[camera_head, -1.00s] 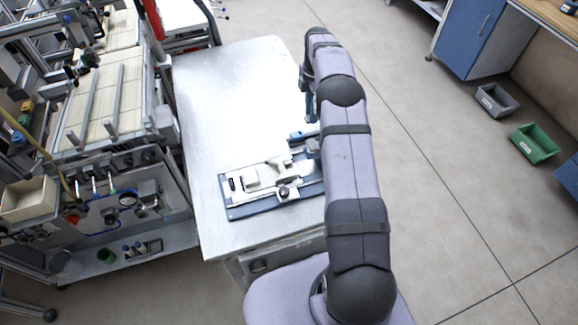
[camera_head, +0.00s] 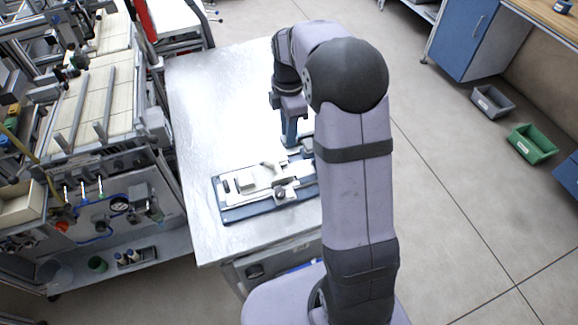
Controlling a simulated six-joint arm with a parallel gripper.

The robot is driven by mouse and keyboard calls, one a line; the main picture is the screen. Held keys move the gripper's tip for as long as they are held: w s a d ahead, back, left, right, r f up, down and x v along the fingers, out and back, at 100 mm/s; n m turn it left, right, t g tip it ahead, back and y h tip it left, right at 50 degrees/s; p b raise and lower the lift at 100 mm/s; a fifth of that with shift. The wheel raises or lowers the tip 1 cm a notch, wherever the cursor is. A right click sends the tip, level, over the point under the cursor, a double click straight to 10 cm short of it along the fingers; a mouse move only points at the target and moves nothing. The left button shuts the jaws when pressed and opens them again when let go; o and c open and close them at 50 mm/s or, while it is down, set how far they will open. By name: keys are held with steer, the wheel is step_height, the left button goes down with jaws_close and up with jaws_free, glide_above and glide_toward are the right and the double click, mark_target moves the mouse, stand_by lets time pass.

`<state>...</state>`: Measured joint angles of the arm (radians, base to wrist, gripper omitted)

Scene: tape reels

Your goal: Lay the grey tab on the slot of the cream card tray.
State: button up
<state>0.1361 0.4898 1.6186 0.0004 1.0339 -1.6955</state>
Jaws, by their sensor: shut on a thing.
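The cream card tray (camera_head: 250,181) lies on a dark blue base plate (camera_head: 243,213) near the front of the metal table. Small light and dark parts sit on it; its slot is too small to make out surely. My gripper (camera_head: 291,142) points down just behind the tray's back right part, its blue fingers partly seen below my wrist. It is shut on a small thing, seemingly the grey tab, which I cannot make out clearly. Whether the held thing touches the tray cannot be told. My arm hides the right end of the base plate.
The bare metal table (camera_head: 215,105) is clear behind and left of the tray. A machine frame with rails (camera_head: 85,110) stands close along the table's left side. A grey bin (camera_head: 494,101) and a green bin (camera_head: 532,144) are on the floor at right.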

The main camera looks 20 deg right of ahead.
steer(key=p, duration=0.3)
glide_above(289, 170)
steer(key=shift+f, duration=5)
steer(key=shift+f, duration=0.55)
steer(key=o, duration=0.9)
steer(key=shift+w, duration=0.1)
